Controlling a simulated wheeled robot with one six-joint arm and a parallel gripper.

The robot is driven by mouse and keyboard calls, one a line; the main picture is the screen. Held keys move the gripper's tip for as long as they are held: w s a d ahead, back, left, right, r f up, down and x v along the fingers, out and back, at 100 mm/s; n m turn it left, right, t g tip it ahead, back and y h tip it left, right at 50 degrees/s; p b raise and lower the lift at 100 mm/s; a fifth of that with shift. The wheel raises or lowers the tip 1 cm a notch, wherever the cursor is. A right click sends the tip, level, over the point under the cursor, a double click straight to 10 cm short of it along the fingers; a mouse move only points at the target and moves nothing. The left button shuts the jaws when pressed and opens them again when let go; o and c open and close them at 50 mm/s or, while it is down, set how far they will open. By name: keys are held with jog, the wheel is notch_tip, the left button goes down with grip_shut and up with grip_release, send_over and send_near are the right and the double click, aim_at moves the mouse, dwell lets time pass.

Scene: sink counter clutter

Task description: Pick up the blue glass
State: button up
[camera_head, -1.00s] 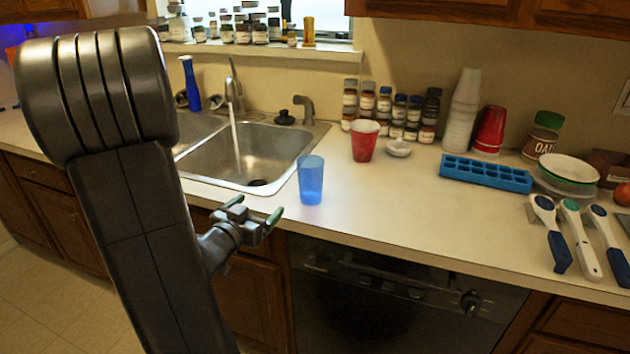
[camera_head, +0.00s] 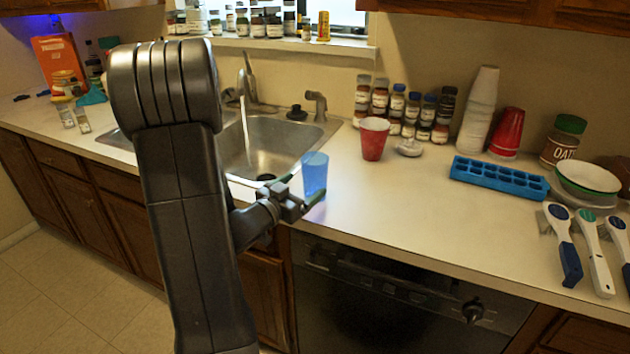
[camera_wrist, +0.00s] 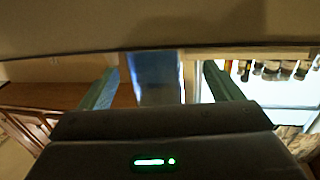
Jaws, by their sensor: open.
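The translucent blue glass (camera_head: 315,172) stands upright on the counter by the front right corner of the sink. My gripper (camera_head: 301,190) is at the glass's near side, low against it in the picture, with its green-tipped fingers apart. In the wrist view a blue shape, the glass (camera_wrist: 156,76), shows between the two open fingers of my gripper (camera_wrist: 160,85), with gaps on both sides. Whether either finger touches the glass cannot be told.
A red cup (camera_head: 373,140) stands behind and right of the glass, beside a small white item (camera_head: 408,148). A blue ice tray (camera_head: 498,178) lies farther right. The sink (camera_head: 262,150) with running water is behind left. The counter right of the glass is clear.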

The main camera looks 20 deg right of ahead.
aim_at(307, 185)
jog(key=x, duration=0.4)
jog(key=shift+s+d+r+p, duration=0.15)
jog(key=shift+s+d+p, duration=0.1)
jog(key=shift+d+p, duration=0.15)
jog(key=shift+w+d, duration=0.2)
jog(key=shift+d, duration=0.05)
jog(key=shift+c, duration=0.3)
jog(key=c, duration=1.2)
jog(key=shift+o, duration=0.2)
